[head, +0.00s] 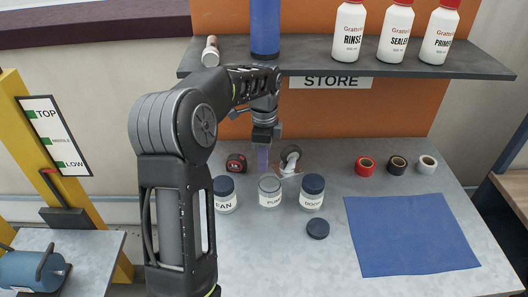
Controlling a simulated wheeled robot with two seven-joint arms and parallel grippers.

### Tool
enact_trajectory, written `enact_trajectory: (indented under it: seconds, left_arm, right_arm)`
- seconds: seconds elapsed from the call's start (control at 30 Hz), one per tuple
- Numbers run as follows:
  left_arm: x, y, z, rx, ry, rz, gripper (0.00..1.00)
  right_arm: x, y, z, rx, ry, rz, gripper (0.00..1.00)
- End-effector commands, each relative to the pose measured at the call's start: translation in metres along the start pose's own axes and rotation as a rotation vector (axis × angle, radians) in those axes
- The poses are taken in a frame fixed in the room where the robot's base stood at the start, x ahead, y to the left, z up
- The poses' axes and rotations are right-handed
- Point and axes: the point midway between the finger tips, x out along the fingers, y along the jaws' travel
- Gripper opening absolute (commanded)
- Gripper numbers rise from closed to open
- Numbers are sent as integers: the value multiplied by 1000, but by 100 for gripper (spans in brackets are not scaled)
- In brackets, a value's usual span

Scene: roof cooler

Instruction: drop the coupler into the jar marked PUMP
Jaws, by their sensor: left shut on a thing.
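The jar marked PUMP (270,193) stands in the middle of a row of jars on the grey bench, with no blue lid on it. My left gripper (263,140) points down above and slightly behind this jar. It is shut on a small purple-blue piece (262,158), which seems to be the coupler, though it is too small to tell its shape. The piece hangs apart from the jar, above its rim. My right gripper is not in view.
Blue-lidded jars marked FAN (225,195) and DOOR (312,195) flank the PUMP jar. A red tape measure (236,163) and a tape dispenser (290,160) are behind. A shelf (400,66) with bottles overhangs the bench. Tape rolls (397,165) and a blue mat (408,235) lie right.

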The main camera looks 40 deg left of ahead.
Motion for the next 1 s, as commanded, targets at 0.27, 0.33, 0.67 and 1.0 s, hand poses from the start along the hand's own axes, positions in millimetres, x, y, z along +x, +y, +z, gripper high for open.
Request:
enact_trajectory:
  seconds: [0.27, 0.33, 0.67, 1.0]
  left_arm:
    - [2, 0, 0, 0, 0, 0, 0]
    - [2, 0, 0, 0, 0, 0, 34]
    - [2, 0, 0, 0, 0, 0, 56]
    - [-5, 0, 0, 0, 0, 0, 56]
  right_arm:
    - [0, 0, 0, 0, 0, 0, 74]
    - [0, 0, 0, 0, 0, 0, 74]
    - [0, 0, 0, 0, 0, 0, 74]
    - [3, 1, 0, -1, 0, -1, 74]
